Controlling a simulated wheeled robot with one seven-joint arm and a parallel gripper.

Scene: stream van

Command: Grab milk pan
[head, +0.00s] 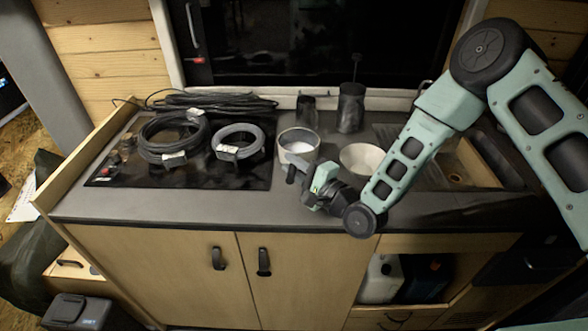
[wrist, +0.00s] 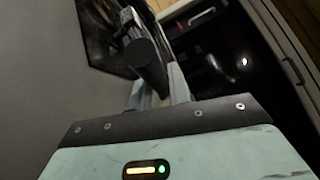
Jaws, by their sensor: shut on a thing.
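The milk pan (head: 298,136) is a small round pot with a pale inside. It stands on the counter near the hob's right edge in the head view. My gripper (head: 300,174) is at its front side, low over the counter. The jaws are shut on the pan's handle. In the wrist view, a dark rounded handle end (wrist: 140,52) shows at the fingers of my gripper (wrist: 160,90). The grip itself is partly hidden by the gripper body in the head view.
A white bowl (head: 362,157) stands close right of the pan. Dark cups (head: 351,108) stand behind. Coiled cables (head: 172,137) lie on the hob (head: 115,172) at left. A sink (head: 470,160) is at right. The counter's front strip (head: 180,208) is clear.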

